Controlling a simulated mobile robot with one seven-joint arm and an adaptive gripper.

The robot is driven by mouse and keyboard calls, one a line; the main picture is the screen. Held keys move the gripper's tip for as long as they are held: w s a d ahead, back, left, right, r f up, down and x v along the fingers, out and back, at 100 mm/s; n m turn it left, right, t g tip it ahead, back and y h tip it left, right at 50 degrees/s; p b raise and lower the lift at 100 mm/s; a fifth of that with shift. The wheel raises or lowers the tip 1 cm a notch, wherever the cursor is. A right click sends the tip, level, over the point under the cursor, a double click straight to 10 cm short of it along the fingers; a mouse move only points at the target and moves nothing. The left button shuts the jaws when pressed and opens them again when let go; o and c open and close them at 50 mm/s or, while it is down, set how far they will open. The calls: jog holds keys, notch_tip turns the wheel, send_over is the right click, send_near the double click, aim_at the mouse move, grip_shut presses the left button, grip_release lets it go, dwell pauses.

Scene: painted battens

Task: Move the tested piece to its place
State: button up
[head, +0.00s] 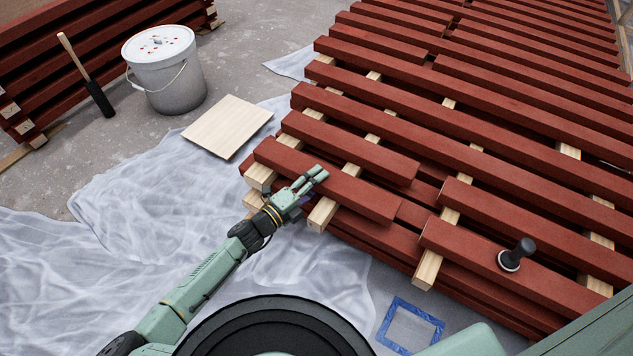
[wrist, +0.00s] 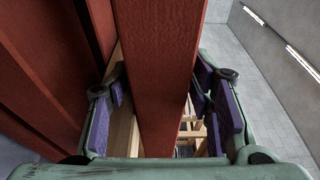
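Red-painted battens lie in rows on pale wooden bearers. The front-left short batten (head: 365,200) has my gripper (head: 318,174) at it, left of its middle. In the wrist view this batten (wrist: 162,60) runs between the finger pads of my gripper (wrist: 158,95). The pads stand on both sides with what look like narrow gaps; contact is not clear. The batten appears to lie in line with the others. A black-knobbed tool (head: 517,255) stands on a front batten at the right. Which piece was tested is not marked clearly.
A pale square board (head: 228,126) lies on plastic sheeting (head: 130,220). A blue-taped square (head: 410,325) is on the floor in front. A red batten stack (head: 90,50) stands upper left.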

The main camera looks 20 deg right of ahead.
jog(key=shift+o, duration=0.7)
jog(key=shift+f, duration=0.1)
jog(key=p+v, duration=0.1)
jog(key=v, duration=0.9)
jog(key=shift+s+a+r+p, duration=0.25)
jog(key=shift+s+r+p, duration=0.05)
jog(key=shift+s+p, duration=0.15)
